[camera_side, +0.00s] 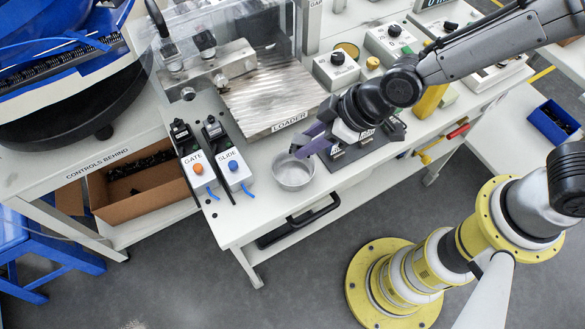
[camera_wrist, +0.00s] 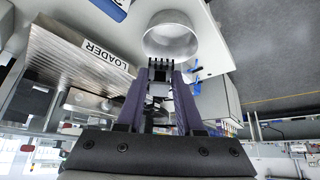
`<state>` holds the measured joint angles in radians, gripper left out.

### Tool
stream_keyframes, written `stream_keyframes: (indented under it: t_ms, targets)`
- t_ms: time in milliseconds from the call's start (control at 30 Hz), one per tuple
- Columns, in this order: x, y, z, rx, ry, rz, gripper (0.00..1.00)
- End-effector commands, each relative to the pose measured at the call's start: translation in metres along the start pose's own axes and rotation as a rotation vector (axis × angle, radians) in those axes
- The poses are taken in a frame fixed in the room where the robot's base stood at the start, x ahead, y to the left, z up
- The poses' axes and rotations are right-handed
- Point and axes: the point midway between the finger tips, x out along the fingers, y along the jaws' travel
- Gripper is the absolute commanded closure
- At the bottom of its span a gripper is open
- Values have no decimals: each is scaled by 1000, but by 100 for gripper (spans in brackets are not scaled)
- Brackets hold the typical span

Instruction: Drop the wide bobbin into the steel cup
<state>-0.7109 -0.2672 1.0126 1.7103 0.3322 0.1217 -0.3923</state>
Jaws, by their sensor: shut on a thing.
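The steel cup (camera_side: 293,171) is a round, open metal cup on the white bench near its front edge. It also shows at the top of the wrist view (camera_wrist: 171,38). My gripper (camera_side: 303,150) has purple fingers and is just above the cup's upper right rim in the side view. In the wrist view my gripper (camera_wrist: 160,75) is shut on a small dark part with a row of prongs, the wide bobbin (camera_wrist: 160,64). The bobbin appears close to the cup's rim; its height above it is hard to tell. Much of the bobbin is hidden between the fingers.
The GATE (camera_side: 195,165) and SLIDE (camera_side: 231,165) control boxes stand left of the cup. The ribbed metal LOADER plate (camera_side: 268,98) lies behind it. A dark stand (camera_side: 350,150) is to the right under my arm. The bench's front edge is close to the cup.

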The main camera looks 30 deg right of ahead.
Motion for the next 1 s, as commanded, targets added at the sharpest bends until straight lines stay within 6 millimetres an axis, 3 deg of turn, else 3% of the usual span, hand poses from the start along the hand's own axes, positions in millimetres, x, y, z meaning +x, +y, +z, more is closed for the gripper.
stream_keyframes:
  t_ms: [100,133,300,667,833,1000]
  targets:
    - [0,0,0,0,0,0,100]
    - [0,0,0,0,0,0,61]
    - [0,0,0,0,0,0,30]
    - [-3,0,0,0,-1,0,29]
    - [-24,0,-1,-1,3,0,29]
    - [-60,0,-1,-1,4,1,29]
